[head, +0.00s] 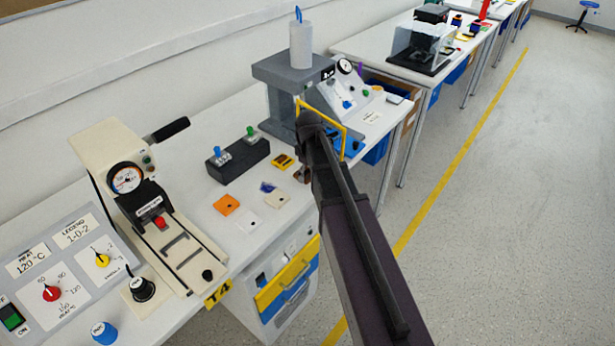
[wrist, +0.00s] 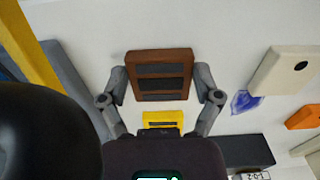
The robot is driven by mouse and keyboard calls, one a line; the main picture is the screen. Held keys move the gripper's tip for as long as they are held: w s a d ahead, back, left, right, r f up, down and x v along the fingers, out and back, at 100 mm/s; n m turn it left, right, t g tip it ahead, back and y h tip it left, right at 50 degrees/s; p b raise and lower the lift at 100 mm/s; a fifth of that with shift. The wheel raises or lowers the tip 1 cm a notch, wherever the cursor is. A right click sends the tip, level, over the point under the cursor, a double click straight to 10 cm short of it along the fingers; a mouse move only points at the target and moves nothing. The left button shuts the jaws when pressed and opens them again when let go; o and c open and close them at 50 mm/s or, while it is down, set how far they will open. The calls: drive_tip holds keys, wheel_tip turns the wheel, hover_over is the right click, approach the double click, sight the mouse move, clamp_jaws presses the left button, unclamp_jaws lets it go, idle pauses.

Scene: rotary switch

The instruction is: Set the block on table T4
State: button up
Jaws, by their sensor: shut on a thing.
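A brown block (wrist: 160,57) with dark slots in its face is between the two grey fingers of my gripper (wrist: 162,82), which is shut on it. In the head view a small brown part of the block (head: 303,174) shows beside my dark arm, which hides most of my gripper. Table T4 (head: 190,175) is the long white table with a yellow T4 label at its front edge. The block is over the white top near that edge; I cannot tell whether it touches the top.
A yellow slotted piece (head: 283,161) lies close by, with a blue piece (head: 267,187), orange tile (head: 226,205) and pale tiles (head: 277,198). A black switch box (head: 238,161) and grey press (head: 285,75) stand behind. A yellow frame (head: 322,103) is near my arm.

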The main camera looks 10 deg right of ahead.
sight(308, 175)
drive_tip(key=shift+f, duration=0.2)
drive_tip(key=o, duration=0.9)
drive_tip(key=shift+o, duration=0.2)
drive_tip(key=shift+r, duration=0.2)
wheel_tip(308, 175, up, 12)
drive_tip(key=p, duration=1.2)
